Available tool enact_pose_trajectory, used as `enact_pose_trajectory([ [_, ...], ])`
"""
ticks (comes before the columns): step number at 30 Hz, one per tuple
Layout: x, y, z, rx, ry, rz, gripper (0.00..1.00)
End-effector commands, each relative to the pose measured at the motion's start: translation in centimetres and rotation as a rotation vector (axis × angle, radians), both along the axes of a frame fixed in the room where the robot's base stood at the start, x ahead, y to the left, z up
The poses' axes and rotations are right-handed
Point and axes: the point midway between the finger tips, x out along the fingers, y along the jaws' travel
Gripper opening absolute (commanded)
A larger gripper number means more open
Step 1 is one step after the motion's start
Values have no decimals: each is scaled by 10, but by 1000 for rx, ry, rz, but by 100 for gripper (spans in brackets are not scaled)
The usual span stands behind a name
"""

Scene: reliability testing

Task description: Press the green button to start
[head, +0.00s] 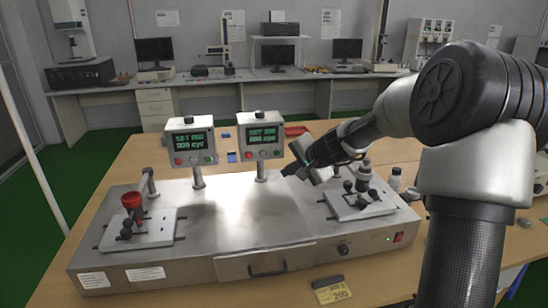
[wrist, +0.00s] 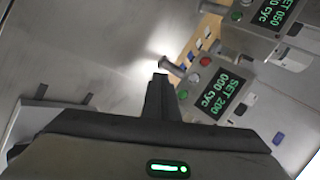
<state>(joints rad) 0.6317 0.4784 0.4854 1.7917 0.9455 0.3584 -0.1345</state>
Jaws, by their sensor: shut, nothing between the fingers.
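Two light control boxes stand on posts on the steel machine, each with a screen and small round buttons. The left box (head: 191,140) reads SET 050, the right box (head: 260,136) SET 200. In the wrist view the SET 200 box (wrist: 222,93) shows a green button (wrist: 240,108) and a red button (wrist: 205,62). A green button (wrist: 236,16) also shows on the SET 050 box. My gripper (head: 287,172) is shut and empty, low to the right of the right box. Its fingertips (wrist: 160,76) appear apart from the buttons.
The steel machine (head: 230,240) has a fixture (head: 140,230) with a red-topped knob at left and another fixture (head: 362,202) at right. The plate's middle is clear.

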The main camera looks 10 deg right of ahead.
Motion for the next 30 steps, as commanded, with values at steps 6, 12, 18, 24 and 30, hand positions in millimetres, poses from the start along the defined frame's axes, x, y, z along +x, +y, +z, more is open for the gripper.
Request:
enact_pose_trajectory([
  [6, 0, 1, 1, -1, 1, 2, 0],
  [12, 9, 2, 5, 0, 2, 3, 0],
  [18, 35, 3, 8, 2, 3, 4, 0],
  [24, 61, 3, 7, -1, 1, 4, 0],
  [30, 81, 3, 3, -2, 1, 4, 0],
])
